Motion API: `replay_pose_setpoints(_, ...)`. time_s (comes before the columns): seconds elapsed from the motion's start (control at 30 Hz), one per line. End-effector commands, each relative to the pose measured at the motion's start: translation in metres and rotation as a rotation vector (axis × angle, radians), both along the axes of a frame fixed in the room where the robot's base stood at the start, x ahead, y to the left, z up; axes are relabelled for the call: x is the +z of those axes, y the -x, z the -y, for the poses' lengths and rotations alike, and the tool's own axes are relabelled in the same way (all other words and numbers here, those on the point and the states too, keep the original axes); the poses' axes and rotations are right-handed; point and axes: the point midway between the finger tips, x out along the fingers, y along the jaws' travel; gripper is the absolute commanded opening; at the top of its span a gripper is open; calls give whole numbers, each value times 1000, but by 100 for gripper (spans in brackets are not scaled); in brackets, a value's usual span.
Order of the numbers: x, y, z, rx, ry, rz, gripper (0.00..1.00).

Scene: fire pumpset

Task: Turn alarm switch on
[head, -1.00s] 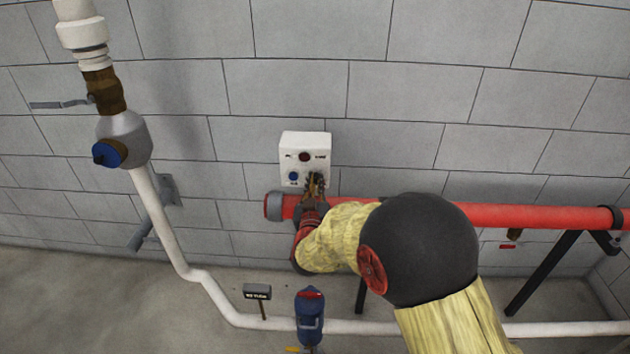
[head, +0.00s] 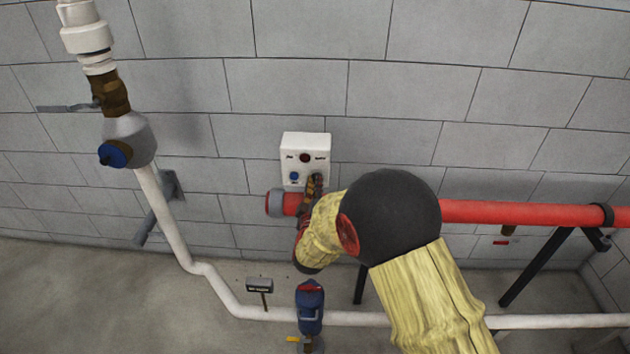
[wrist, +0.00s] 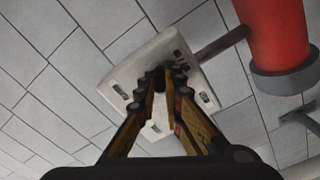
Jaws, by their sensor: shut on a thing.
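The white alarm box (head: 306,146) is fixed to the block wall. It has a red round part (head: 304,158) at top, a blue button (head: 294,176) at lower left and labels too small to read. My gripper (head: 316,182) is at the box's lower right corner and covers the switch there. In the wrist view the two fingers (wrist: 161,88) converge on the box face (wrist: 118,82) and are shut on a small black switch knob (wrist: 158,74). The knob is mostly hidden between the fingertips, so its setting cannot be told.
A red pipe (head: 520,213) runs along the wall just below the box, close to my gripper; its end (wrist: 285,80) is near in the wrist view. A white pipe (head: 178,225) with a valve stands left. A blue device (head: 310,308) stands below. The wall above is clear.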

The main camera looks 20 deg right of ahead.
Motion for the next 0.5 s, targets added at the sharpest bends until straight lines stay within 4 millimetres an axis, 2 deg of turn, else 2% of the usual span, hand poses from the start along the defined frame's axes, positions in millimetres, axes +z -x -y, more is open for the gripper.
replay_pose_setpoints(0.5,1,0,0,-1,54,-16,0)
